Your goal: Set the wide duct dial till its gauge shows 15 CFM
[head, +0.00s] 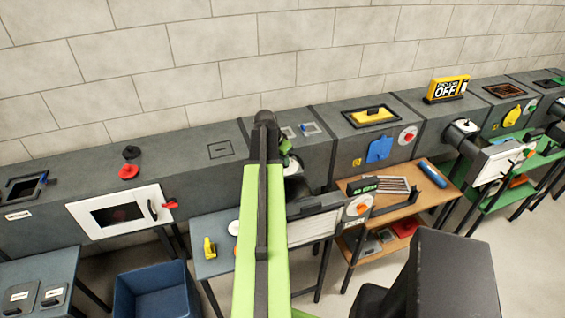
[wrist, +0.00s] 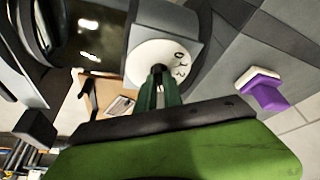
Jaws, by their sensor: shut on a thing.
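In the wrist view, the two green fingers of my gripper (wrist: 158,84) are closed on a small dark knob at the centre of a white dial (wrist: 147,56). The dial has dark markings, partly hidden by the fingers and too small to read surely. It sits on the end of a grey housing (wrist: 175,20). In the head view, my green arm reaches to the grey duct and my gripper (head: 286,150) is mostly hidden behind it. A pale round part (head: 293,166) shows just beside the arm there. I cannot read any CFM value.
A blue bin (head: 158,290) stands on the floor at left. A wooden table (head: 400,205) stands right of my arm. Other dials include a white one with a red knob (head: 408,135). In the wrist view, a purple and white thing (wrist: 262,92) is at right.

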